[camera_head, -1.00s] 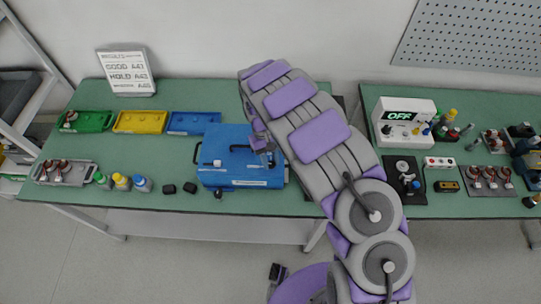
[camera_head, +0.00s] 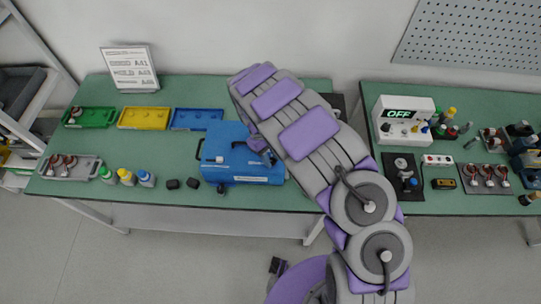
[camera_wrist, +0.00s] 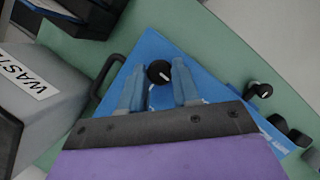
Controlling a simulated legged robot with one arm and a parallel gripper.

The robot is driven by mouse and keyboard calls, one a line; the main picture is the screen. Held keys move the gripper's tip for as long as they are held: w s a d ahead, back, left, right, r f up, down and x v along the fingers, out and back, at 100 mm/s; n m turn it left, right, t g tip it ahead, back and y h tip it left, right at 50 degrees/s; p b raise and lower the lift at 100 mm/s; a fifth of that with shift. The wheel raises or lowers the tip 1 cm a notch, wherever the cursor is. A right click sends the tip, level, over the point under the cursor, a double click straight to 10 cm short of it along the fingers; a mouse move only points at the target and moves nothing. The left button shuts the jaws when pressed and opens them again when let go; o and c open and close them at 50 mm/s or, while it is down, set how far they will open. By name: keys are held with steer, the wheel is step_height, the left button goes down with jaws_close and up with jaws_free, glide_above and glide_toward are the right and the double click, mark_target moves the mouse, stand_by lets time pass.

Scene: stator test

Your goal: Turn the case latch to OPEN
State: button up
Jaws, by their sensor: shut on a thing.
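The blue case (camera_head: 237,170) lies on the green bench, left of my arm in the head view. The wrist view shows its blue top (camera_wrist: 150,48). A round black knob with a white mark, seemingly the case latch (camera_wrist: 158,72), sits between my two fingertips. My gripper (camera_wrist: 158,82) is shut on this knob, one grey-blue finger on each side. In the head view my gripper (camera_head: 269,157) is small, at the right part of the case, and my arm hides the knob. I cannot read any OPEN mark.
Green (camera_head: 90,117), yellow (camera_head: 143,118) and blue (camera_head: 196,119) trays lie behind and left of the case. A grey box marked WASTE (camera_wrist: 40,90) stands close by in the wrist view. Several bottles (camera_head: 127,177) stand left of the case. A device reading OFF (camera_head: 404,115) stands right.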

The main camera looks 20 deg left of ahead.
steer(key=o, duration=1.1)
steer(key=shift+a, duration=0.1)
steer(key=shift+c, duration=0.2)
steer(key=shift+r, duration=0.1)
steer(key=v, duration=1.7)
steer(key=shift+r, duration=0.1)
